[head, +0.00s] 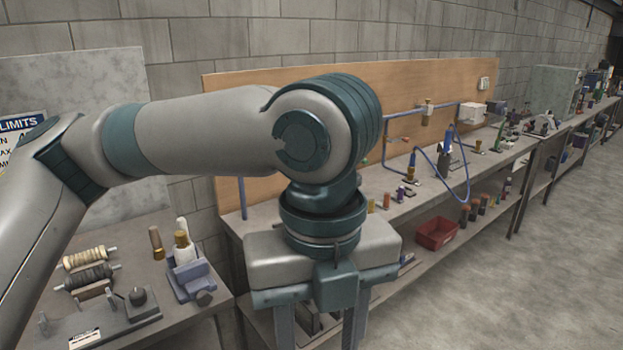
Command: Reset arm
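My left arm reaches in from the left across the view and bends downward at its wrist. My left gripper (320,328) points down in front of the near end of the long workbench (405,208). Its two fingers stand apart with a gap between them, and I see nothing held in the visible part. The fingertips run out of the bottom of the picture. My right gripper is not in view.
A side table (185,325) at lower left carries spools (90,275) and a grey-blue fixture (190,278). The workbench holds tubing (443,170) and small parts, with a red bin (436,233) on its lower shelf. The floor (520,290) at right is clear.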

